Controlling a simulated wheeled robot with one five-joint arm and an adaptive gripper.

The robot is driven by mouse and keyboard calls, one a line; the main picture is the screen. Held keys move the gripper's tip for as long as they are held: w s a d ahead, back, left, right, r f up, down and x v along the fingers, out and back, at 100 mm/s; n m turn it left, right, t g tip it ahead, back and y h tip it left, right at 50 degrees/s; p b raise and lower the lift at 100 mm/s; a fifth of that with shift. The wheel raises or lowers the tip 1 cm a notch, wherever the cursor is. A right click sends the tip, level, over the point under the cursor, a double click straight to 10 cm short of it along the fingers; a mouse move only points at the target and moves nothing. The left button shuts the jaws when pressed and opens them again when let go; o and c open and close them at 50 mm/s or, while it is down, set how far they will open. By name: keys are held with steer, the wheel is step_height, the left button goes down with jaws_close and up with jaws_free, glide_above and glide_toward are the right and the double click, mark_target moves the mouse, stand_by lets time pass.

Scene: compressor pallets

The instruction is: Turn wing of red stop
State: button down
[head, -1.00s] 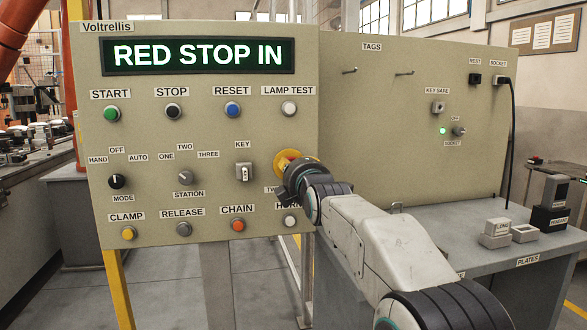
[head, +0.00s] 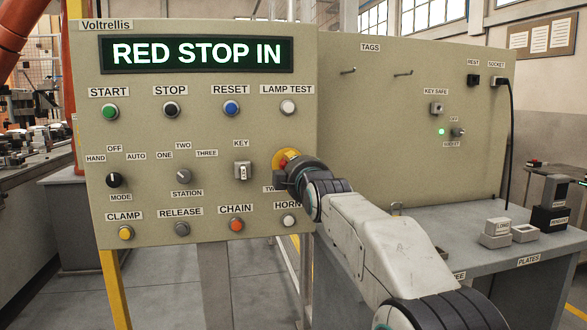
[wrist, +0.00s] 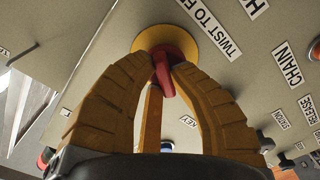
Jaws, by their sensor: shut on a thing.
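The red stop (wrist: 166,72) is a red knob with a wing, set on a round yellow plate (wrist: 181,33) on the panel. In the wrist view my gripper (wrist: 165,58) has its ochre fingers closed around the red knob from both sides. The wing points down between the fingers. In the head view the yellow plate (head: 283,157) shows at the panel's right edge with a bit of red, and my wrist hides most of the stop. The display (head: 197,55) reads RED STOP IN. A label (wrist: 221,35) beside the stop begins TWIST TO F, the rest cut off.
Close to the stop are the key switch (head: 242,172), the lamp test button (head: 288,107) and the horn button (head: 289,221). The chain button (head: 236,225) is lower left. A grey bench (head: 470,240) with small blocks stands right of my arm.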

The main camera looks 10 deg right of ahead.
steer(key=shift+m, duration=0.3)
steer(key=c, duration=1.1)
jaws_free()
steer(key=s, duration=1.2)
